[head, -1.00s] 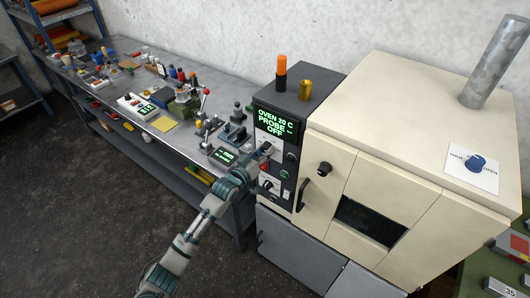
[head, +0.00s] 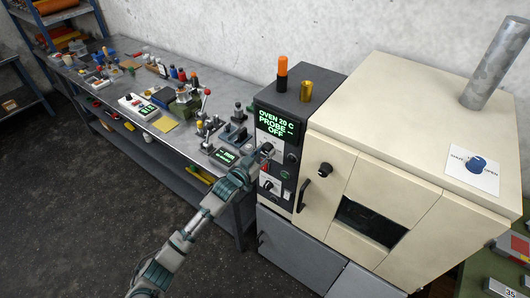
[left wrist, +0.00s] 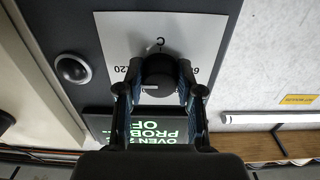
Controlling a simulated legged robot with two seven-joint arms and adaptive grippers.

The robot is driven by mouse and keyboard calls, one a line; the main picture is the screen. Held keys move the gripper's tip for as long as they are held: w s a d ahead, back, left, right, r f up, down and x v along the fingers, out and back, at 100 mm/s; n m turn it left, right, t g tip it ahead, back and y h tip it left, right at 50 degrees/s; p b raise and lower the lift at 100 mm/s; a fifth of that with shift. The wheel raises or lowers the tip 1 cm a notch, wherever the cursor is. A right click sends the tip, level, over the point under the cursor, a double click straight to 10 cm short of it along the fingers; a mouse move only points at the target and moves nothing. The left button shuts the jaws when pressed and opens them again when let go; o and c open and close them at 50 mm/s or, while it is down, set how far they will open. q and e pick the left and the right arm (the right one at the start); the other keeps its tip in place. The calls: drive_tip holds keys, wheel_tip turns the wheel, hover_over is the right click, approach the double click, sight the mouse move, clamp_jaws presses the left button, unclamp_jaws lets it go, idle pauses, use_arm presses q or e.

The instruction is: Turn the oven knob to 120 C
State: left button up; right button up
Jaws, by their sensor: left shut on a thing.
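The oven (head: 400,150) is a large cream cabinet with a dark control panel (head: 275,165) on its left side. The panel's display (head: 275,123) reads OVEN 20 C, PROBE --, OFF in green. My left gripper (head: 264,150) is at the panel just below the display. In the left wrist view, my left gripper (left wrist: 158,95) has its two fingers on either side of a round black knob (left wrist: 158,70) and is shut on it. The knob sits on a white dial plate (left wrist: 125,40) with partly hidden numbers, seen upside down. My right gripper is not in view.
A long grey workbench (head: 225,88) with several small tools and devices runs along the wall to the left. The oven door handle (head: 304,195) stands out just right of the panel. A blue vent knob (head: 478,164) is on the oven top. The floor at front left is clear.

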use_arm(q)
drive_tip(key=shift+f, duration=0.4)
drive_tip(key=o, duration=1)
drive_tip(key=shift+o, duration=0.8)
drive_tip(key=shift+r, duration=0.2)
drive_tip(key=v, duration=1.2)
drive_tip(key=shift+w, duration=0.1)
drive_tip(key=shift+f, duration=0.15)
